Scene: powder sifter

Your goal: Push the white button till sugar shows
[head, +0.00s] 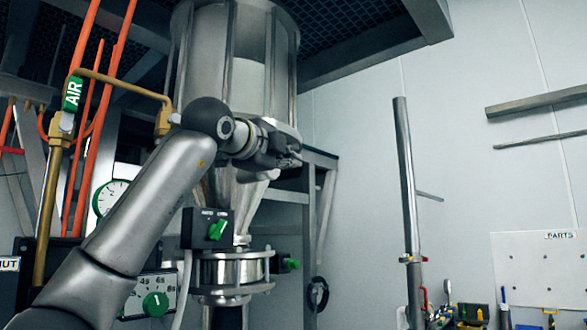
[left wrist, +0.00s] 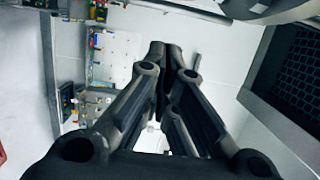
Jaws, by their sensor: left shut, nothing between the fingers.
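The powder sifter, a tall grey metal cylinder (head: 249,60) narrowing to a hopper cone, stands in the middle of the head view. Below it, a small black box (head: 204,228) carries a green knob and a label too small to read. My left gripper (head: 290,152) is shut and empty in front of the lower part of the cylinder; whether it touches it I cannot tell. In the left wrist view its closed fingers (left wrist: 172,58) meet with nothing between them. I cannot make out a white button or the word sugar. My left arm hides part of the area. My right gripper is not in view.
Another box with a green knob (head: 155,304) is lower left. A grey post (head: 407,190) and a white parts board (head: 540,270) are at the right.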

